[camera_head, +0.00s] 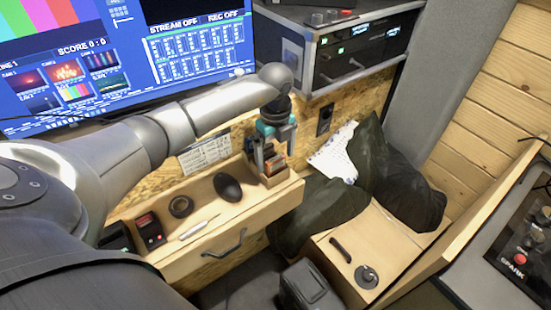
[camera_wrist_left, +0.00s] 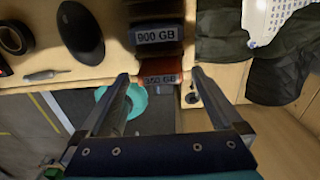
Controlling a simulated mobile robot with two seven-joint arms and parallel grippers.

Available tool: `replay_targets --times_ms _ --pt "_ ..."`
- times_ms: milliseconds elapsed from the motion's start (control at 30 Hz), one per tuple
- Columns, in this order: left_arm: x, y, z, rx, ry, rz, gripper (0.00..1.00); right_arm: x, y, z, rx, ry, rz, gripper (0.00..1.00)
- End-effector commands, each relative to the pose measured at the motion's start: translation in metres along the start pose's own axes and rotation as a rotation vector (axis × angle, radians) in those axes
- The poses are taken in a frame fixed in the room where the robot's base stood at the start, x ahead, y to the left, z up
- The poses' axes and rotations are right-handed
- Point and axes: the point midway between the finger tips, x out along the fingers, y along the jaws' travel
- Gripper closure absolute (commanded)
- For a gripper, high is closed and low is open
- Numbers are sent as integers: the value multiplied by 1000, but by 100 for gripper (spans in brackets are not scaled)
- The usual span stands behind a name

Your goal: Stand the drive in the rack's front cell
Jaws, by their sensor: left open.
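A small wooden rack (camera_head: 274,179) stands at the right end of the open drawer. In the left wrist view a dark drive labelled 900 GB (camera_wrist_left: 157,36) is in the rack. A dark red drive labelled 350 GB (camera_wrist_left: 160,79) is below it in that view, toward the drawer's front; whether it is fully seated cannot be told. My left gripper (camera_head: 274,155) is over the rack, pointing down. Its open fingers (camera_wrist_left: 160,77) lie on either side of the 350 GB drive, with gaps visible. The rack's cells are mostly hidden. My right gripper is not in view.
The drawer (camera_head: 215,235) also holds a black mouse (camera_head: 227,187), a tape roll (camera_head: 181,206), a white pen-like tool (camera_head: 198,229) and a red-topped device (camera_head: 150,230). A monitor (camera_head: 180,50) stands behind. Dark cloth (camera_head: 325,210) lies close right of the drawer.

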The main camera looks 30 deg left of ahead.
Motion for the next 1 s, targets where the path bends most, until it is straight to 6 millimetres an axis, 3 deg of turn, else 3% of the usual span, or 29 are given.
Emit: replay_targets --times_ms 300,500,867,1000 --pt "-80 -1 1 0 -4 -6 0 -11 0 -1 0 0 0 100" --pt "-115 0 1 0 -3 -3 0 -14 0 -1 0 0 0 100" --pt "-131 0 0 0 0 -2 0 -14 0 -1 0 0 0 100" --pt "-124 -9 -17 50 49 -46 0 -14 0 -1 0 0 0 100"
